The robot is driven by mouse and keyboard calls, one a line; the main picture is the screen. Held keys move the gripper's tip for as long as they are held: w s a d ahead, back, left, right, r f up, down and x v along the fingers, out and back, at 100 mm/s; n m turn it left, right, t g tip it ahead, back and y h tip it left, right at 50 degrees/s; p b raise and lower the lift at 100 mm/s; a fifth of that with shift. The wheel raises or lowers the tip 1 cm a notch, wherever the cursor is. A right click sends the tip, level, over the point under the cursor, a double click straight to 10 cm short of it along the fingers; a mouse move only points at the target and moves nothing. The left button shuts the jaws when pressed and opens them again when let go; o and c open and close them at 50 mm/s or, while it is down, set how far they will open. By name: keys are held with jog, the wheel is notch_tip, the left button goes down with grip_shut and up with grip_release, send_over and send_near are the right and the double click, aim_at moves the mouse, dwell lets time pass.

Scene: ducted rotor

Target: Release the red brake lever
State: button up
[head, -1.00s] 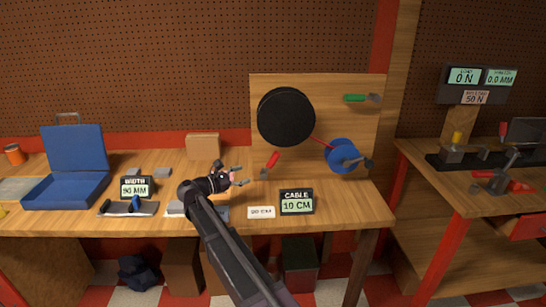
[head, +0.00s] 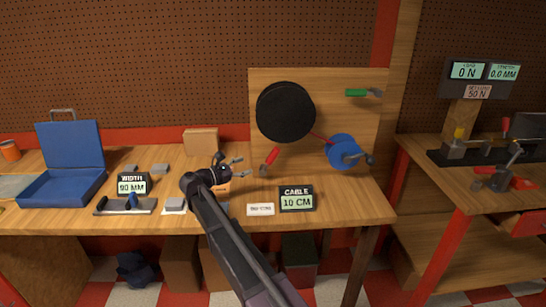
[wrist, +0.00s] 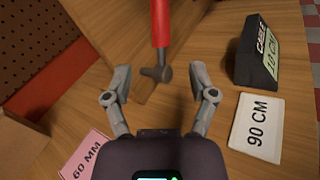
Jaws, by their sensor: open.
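The red brake lever (head: 271,157) sits at the lower left of the upright wooden board, its red handle slanting up to the right. In the wrist view the red handle (wrist: 160,22) is at the top middle, with its grey end below it. My gripper (head: 240,167) is open and empty, just left of the lever in the head view. In the wrist view the two fingertips (wrist: 161,74) flank the lever's grey end in the picture; the depth between them is hard to tell. No contact shows.
The board (head: 345,112) carries a black disc (head: 286,111), a blue cranked drum (head: 342,151) and a green-handled lever (head: 357,93). The cable display (head: 297,199) reads 10 CM, beside a white 90 CM card (wrist: 257,126). An open blue case (head: 62,188) stands left.

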aim_at(269, 157)
jog(key=x, duration=1.2)
jog(key=shift+d, duration=0.1)
jog(key=shift+c, duration=0.2)
grip_shut()
